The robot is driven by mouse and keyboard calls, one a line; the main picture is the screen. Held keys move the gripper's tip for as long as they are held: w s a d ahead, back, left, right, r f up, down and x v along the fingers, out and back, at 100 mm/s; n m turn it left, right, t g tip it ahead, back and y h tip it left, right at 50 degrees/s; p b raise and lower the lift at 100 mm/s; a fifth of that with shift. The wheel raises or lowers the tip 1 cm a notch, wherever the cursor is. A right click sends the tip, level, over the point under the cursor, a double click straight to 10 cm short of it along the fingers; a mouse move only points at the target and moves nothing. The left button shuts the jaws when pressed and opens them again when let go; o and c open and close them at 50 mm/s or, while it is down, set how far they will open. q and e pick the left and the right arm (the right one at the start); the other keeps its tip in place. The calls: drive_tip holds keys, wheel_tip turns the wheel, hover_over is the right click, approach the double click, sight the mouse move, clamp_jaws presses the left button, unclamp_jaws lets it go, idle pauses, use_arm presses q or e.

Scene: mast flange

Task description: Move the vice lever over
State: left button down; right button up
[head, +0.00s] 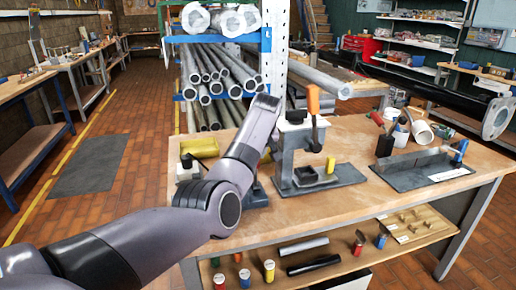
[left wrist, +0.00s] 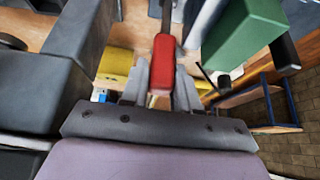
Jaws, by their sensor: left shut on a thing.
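In the left wrist view, a red-handled lever (left wrist: 163,62), which I take to be the vice lever, runs between the two grey fingers of my left gripper (left wrist: 161,82). The fingers are shut on its red grip, and a dark shaft extends from its far end. In the head view my left arm reaches over the bench and hides the lever, the gripper and most of the vice. A dark blue base (head: 256,196) shows beside the forearm, likely the vice's. My right gripper is in neither view.
A press with an orange handle (head: 313,98) stands close right of my arm on the wooden bench (head: 350,138). A yellow thing (head: 200,147) lies behind the arm. A grey plate (head: 420,170) lies at right. Close to my gripper are a green block (left wrist: 243,30) and a dark block (left wrist: 38,85).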

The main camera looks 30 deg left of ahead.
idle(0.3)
use_arm(q)
drive_tip(key=c, duration=0.9)
unclamp_jaws()
drive_tip(key=shift+a, duration=0.1)
drive_tip(key=shift+b+v, duration=0.5)
drive_tip(key=shift+v, duration=3.1)
drive_tip(key=shift+w, duration=0.1)
